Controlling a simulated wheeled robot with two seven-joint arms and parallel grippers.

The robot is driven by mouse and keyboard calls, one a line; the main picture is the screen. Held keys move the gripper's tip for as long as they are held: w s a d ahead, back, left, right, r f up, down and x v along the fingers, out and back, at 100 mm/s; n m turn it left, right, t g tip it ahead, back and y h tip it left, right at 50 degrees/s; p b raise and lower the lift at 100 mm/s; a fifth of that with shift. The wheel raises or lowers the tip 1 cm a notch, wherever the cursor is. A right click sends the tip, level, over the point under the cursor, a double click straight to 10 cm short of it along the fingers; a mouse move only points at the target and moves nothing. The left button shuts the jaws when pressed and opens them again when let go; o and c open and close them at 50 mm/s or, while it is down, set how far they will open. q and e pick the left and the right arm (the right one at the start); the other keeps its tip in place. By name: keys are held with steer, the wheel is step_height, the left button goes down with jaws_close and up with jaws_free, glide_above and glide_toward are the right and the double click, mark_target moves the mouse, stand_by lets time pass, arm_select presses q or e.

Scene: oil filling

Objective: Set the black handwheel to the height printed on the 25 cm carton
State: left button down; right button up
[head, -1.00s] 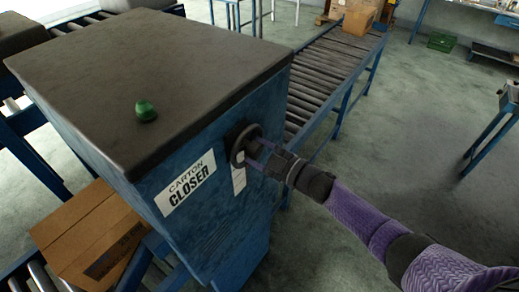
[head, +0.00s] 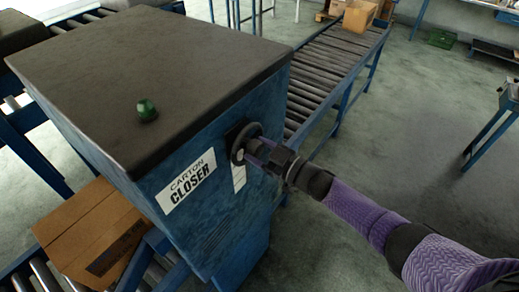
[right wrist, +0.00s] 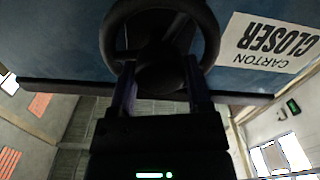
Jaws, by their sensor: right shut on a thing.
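The black handwheel (head: 244,142) is on the side of the blue carton closer (head: 222,209), beside the "CARTON CLOSER" label (head: 187,181). My right gripper (head: 259,152) reaches it from the right and is shut on it. In the right wrist view the handwheel (right wrist: 203,22) fills the top middle, with a finger of my right gripper (right wrist: 158,80) on each side of its hub. A narrow white strip (head: 239,178) sits just below the wheel; its markings are too small to read. A brown carton (head: 92,235) lies at the lower left by the machine; its print is unreadable. My left gripper is not in view.
A roller conveyor (head: 335,68) runs from behind the machine to the upper right, with another carton (head: 358,15) at its far end. A green knob (head: 147,110) stands on the machine's dark top.

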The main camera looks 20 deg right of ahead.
steer(key=o, duration=1.3)
steer(key=v, duration=1)
steer(key=shift+f, duration=0.15)
